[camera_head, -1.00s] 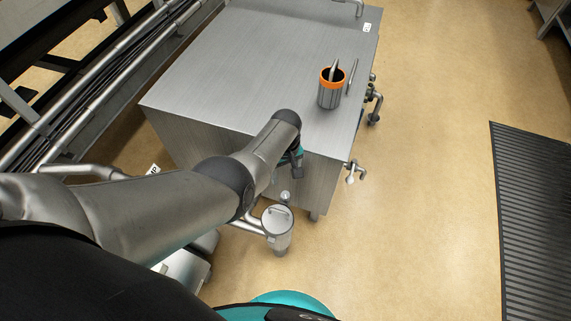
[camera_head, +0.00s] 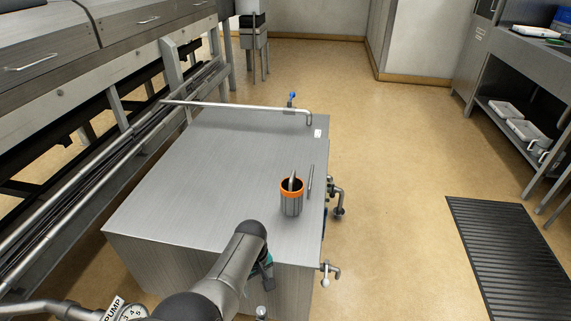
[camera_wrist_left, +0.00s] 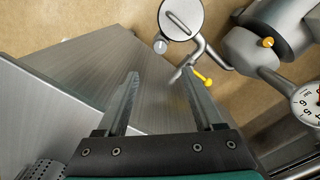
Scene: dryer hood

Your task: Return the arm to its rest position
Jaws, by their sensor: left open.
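My left arm reaches in from the bottom of the head view, with its wrist by the front edge of the grey metal cabinet (camera_head: 180,185). My left gripper shows in the left wrist view (camera_wrist_left: 160,84), with two fingers apart and nothing between them. In the head view it is mostly hidden behind the wrist. A dark cup with an orange rim (camera_head: 292,200) stands upright on the cabinet top with a tool in it, beyond my wrist and apart from it. My right arm does not show.
A thin metal rod (camera_head: 310,182) is beside the cup. Valves and pipes (camera_head: 336,200) stick out from the cabinet's right side. A dark floor mat (camera_head: 515,250) lies right, with clear floor between. In the wrist view, a round-topped cylinder (camera_wrist_left: 181,18) is beyond the fingers.

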